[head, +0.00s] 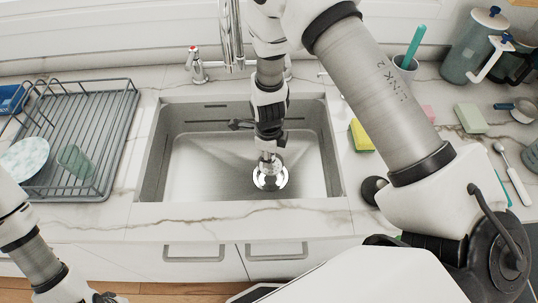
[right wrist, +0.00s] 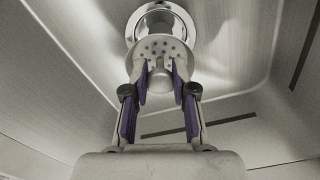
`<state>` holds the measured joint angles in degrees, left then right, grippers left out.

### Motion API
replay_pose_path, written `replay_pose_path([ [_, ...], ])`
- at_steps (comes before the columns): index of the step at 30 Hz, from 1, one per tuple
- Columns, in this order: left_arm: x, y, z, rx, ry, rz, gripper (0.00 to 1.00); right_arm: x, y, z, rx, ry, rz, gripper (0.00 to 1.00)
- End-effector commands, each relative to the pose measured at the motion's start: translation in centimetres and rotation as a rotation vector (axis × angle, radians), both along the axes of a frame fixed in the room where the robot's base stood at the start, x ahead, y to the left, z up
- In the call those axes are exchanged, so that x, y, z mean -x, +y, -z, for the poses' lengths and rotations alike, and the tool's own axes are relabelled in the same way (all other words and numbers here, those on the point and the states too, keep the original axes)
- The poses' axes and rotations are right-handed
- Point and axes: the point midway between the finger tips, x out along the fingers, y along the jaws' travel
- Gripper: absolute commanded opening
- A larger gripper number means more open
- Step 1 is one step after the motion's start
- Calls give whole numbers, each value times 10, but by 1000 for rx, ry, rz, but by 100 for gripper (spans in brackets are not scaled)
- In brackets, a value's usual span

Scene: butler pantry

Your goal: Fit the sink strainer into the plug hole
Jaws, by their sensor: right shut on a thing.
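The steel sink (head: 205,165) is in the middle of the head view. Its chrome plug hole (head: 270,180) is in the basin floor, and its ring also shows in the right wrist view (right wrist: 182,14). My right gripper (head: 268,153) points down into the sink. In the right wrist view its purple-padded fingers (right wrist: 161,76) are shut on the knob of the round, perforated strainer (right wrist: 160,45). The strainer overlaps the near part of the ring; I cannot tell whether they touch. My left gripper (head: 108,297) is at the bottom edge, mostly cut off.
A wire dish rack (head: 100,120) with a plate (head: 24,158) and green cup (head: 73,160) stands left of the sink. A yellow-green sponge (head: 361,136) is close to the right rim. The tap (head: 230,35) rises behind my right arm. The visible basin floor is otherwise clear.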

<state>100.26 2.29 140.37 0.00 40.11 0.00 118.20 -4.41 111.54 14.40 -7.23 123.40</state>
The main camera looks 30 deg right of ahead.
Motion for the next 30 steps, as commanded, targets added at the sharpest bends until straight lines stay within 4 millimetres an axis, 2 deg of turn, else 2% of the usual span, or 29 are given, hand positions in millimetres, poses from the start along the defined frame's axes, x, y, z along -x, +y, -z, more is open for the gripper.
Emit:
replay_pose_path([
  [1,0,0,13,0,0,0,41,0,0,13,0,0,0,0],
  [8,0,0,40,0,0,0,41,0,0,40,0,0,0,0],
  [19,0,0,54,0,0,0,41,0,0,76,-1,1,1,0],
  [29,0,0,55,0,0,0,41,0,0,80,0,0,0,0],
  [30,0,0,55,0,0,0,41,0,0,80,0,0,0,30],
])
